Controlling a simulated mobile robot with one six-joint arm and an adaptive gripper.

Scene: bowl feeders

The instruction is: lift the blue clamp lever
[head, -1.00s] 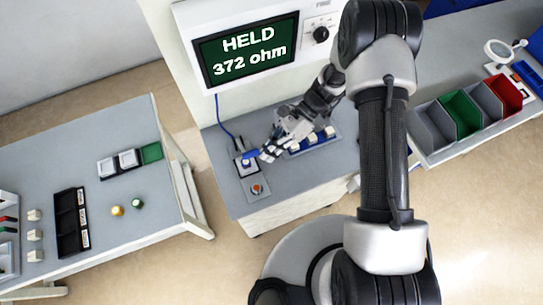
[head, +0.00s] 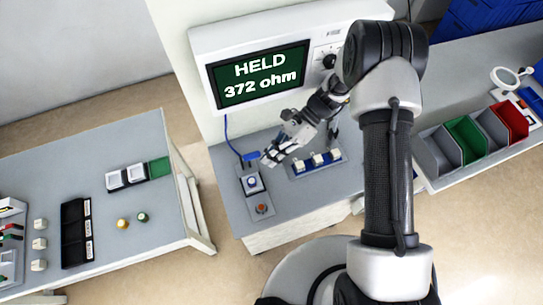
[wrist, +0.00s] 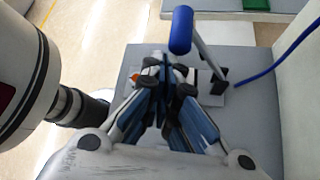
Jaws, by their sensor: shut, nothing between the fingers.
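The blue clamp lever (head: 251,156) stands raised over the back of the small test fixture (head: 252,184) on the grey bench. In the wrist view its blue handle (wrist: 181,30) tops a grey arm just beyond my fingertips. A white block with a round blue top shows uncovered in the fixture. My gripper (head: 267,160) is just right of the lever, shut and empty. In the wrist view my gripper (wrist: 162,62) has its fingertips together, apart from the handle in the picture. The fingers hide part of the fixture.
The display (head: 262,78) behind reads "HELD 372 ohm". An orange button (head: 261,209) sits in front of the fixture. A blue rack with white blocks (head: 318,161) lies to the right. A blue cable (head: 228,135) runs behind. A side table (head: 60,165) stands left.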

